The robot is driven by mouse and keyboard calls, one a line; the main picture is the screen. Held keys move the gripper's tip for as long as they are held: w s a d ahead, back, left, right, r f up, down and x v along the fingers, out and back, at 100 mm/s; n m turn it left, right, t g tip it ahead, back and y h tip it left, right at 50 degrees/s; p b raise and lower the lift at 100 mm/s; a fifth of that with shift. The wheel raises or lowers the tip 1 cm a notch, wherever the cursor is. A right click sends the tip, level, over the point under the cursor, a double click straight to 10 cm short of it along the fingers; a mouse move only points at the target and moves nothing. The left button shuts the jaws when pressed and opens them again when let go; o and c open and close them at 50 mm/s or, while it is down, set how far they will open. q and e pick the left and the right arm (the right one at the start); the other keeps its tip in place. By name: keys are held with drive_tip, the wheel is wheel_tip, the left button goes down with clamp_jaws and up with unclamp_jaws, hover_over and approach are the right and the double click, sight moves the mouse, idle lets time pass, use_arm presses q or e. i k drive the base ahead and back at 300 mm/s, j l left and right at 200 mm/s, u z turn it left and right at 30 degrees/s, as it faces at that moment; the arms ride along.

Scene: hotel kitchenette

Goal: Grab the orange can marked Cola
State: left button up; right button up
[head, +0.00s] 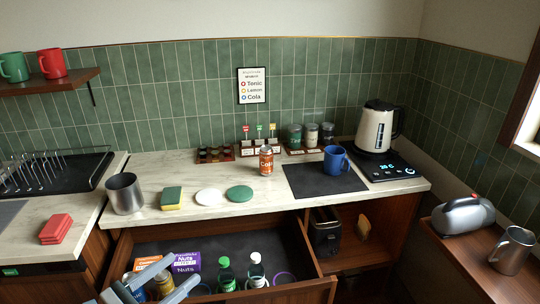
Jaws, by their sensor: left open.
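The orange can marked Cola (266,161) stands upright on the counter, in front of the small rack of labelled signs and left of the dark mat. Nothing touches it. My left gripper (184,270) is at the bottom of the head view, over the left part of the open drawer. It is open, and it is well below and left of the can. A jar in the drawer shows between its fingers; I see nothing held. My right gripper is not in view.
The open drawer (228,250) holds a purple Nuts box (186,262), an orange box and bottles with green and white caps.

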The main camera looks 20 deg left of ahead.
sight(266, 151)
drive_tip(key=i, duration=1.45)
